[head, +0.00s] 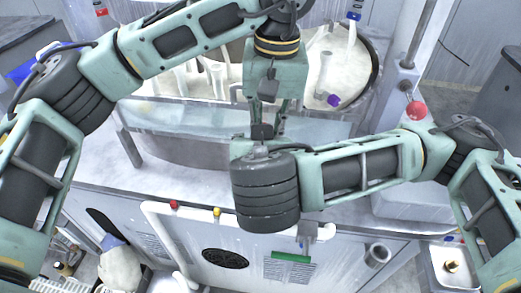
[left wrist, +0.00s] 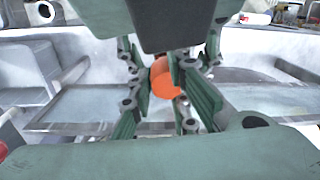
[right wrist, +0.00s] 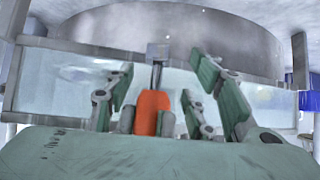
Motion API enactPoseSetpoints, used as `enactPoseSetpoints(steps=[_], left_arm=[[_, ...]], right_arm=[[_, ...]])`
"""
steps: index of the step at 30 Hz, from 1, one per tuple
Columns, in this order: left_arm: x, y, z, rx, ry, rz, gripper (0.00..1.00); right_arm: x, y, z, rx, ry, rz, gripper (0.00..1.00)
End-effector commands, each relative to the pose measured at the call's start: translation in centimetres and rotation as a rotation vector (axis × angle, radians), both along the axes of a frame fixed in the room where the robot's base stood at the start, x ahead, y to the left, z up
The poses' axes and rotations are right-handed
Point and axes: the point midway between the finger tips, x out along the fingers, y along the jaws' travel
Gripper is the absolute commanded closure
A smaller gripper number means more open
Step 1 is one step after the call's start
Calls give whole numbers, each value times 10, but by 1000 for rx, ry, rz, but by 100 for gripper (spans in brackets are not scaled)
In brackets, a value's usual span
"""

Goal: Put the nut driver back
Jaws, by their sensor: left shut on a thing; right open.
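The nut driver has an orange handle (right wrist: 153,112) and a thin metal shaft, seen in the right wrist view. The handle also shows in the left wrist view (left wrist: 164,80), between green fingers. My left gripper (head: 267,112) reaches down at the centre of the head view and is shut on the nut driver. My right gripper (right wrist: 165,78) is open, with its fingers apart on either side of the handle. The two grippers are close together. In the head view, my arms hide the nut driver.
A large round basin (head: 365,65) with white upright parts and a purple-tipped piece stands behind the grippers. A clear panel (head: 185,118) runs along its front. A red knob (head: 416,110) is at right. White piping (head: 160,225) runs along the cabinet front.

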Motion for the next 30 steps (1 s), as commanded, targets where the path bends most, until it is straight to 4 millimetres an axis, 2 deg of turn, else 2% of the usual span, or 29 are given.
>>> enactPoseSetpoints(steps=[8,24,26,27,30], left_arm=[[0,0,0,0,0,0,100],[0,-2,0,-5,-1,-1,100],[0,-2,0,-6,-1,-2,100],[0,-2,0,-6,-1,-2,80],[0,-2,0,-6,-1,-2,72]], right_arm=[[1,0,-1,0,1,0,52],[0,2,0,3,0,5,100],[0,2,0,3,0,6,100],[0,2,0,3,0,6,100],[0,2,0,4,-1,7,100]])
